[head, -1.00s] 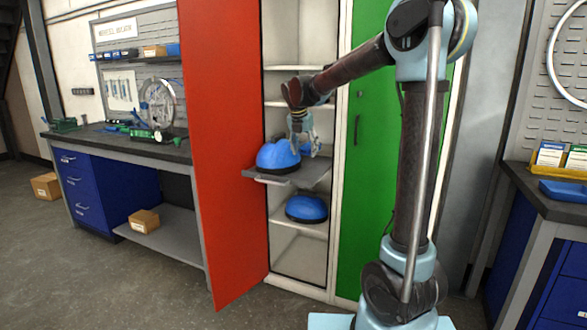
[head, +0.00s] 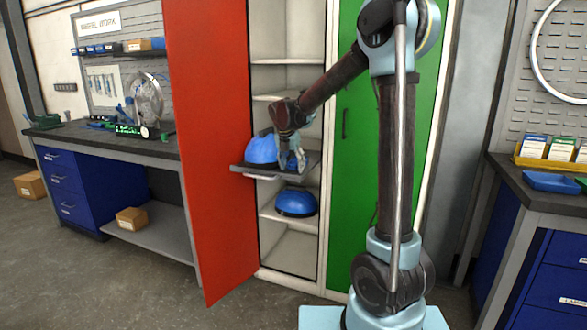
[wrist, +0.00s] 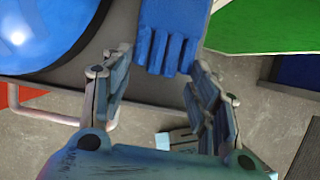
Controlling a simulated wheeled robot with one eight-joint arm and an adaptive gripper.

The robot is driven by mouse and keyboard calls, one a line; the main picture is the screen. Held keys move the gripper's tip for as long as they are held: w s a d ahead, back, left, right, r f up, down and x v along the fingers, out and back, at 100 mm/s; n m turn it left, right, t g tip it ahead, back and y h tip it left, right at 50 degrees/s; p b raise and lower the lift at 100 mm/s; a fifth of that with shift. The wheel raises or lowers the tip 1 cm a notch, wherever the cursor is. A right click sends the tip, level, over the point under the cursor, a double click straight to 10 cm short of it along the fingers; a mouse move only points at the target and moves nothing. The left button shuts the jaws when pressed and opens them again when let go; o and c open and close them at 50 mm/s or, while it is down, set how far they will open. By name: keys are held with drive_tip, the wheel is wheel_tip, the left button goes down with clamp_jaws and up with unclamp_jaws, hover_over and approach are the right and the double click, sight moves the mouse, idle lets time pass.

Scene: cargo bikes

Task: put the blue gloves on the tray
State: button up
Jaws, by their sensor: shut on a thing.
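The blue gloves (wrist: 172,40) show in the wrist view between my gripper's fingertips, flat with their fingers toward me. My gripper (head: 291,165) is low over the pulled-out grey shelf of the open cabinet, to the right of a blue helmet (head: 262,150). In the wrist view my gripper (wrist: 158,82) has a finger on each side of the gloves and is shut on them. The gloves are hard to make out in the head view. A blue tray (head: 550,182) lies on the right workbench.
The red door (head: 210,150) stands open left of the cabinet; the green door (head: 345,200) is on its right. Another blue helmet (head: 296,203) sits on a lower shelf. A yellow rack (head: 535,162) of small boxes stands behind the tray.

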drive_tip(key=shift+f, duration=0.5)
drive_tip(key=o, duration=1.1)
